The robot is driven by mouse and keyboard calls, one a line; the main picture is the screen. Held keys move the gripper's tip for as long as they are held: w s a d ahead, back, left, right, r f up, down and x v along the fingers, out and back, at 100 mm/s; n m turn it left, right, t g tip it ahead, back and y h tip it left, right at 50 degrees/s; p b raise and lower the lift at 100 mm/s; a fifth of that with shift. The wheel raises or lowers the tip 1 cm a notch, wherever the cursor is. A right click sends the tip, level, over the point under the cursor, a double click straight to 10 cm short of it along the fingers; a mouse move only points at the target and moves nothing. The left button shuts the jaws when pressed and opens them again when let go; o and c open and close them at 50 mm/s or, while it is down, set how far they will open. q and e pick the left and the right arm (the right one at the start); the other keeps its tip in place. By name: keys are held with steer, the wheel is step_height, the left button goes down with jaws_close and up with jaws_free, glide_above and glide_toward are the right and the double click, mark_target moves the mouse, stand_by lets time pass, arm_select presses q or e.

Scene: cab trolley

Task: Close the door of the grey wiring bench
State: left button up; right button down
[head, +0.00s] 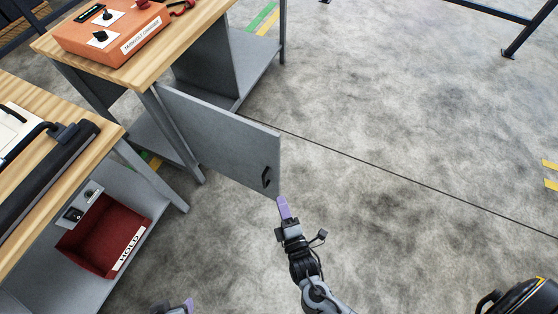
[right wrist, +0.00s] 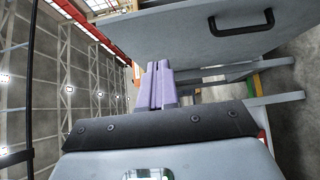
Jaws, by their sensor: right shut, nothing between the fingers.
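The grey door (head: 222,135) of the grey wiring bench (head: 215,55) stands open, swung out from the bench over the floor. Its black handle (head: 267,177) is near the free edge. My right gripper (head: 283,207) is shut and empty, just below the door's lower free corner in the head view. In the right wrist view its purple fingers (right wrist: 160,84) are together beside the door panel (right wrist: 190,40), with the handle (right wrist: 241,23) to the upper right. I cannot tell whether the fingertips touch the door. My left gripper (head: 188,304) shows only partly at the bottom edge.
An orange charger box (head: 112,30) stands on the wiring bench's wooden top. A second bench (head: 75,150) at left holds a dark bar-shaped device (head: 45,172) and a red HOLD bin (head: 103,237) on its lower shelf.

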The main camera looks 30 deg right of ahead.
steer(key=b, duration=0.3)
glide_toward(275, 155)
steer(key=w+a, duration=0.2)
steer(key=w, duration=0.2)
steer(key=shift+w+d+f+b, duration=0.1)
steer(key=shift+w+d+b, duration=0.25)
steer(key=shift+d, duration=0.15)
steer(key=shift+w+d+f+b, duration=0.1)
steer(key=shift+w+d+b, duration=0.25)
steer(key=shift+d, duration=0.2)
steer(key=shift+w+d+r, duration=0.15)
steer(key=shift+d, duration=0.25)
steer(key=shift+w+d, duration=0.1)
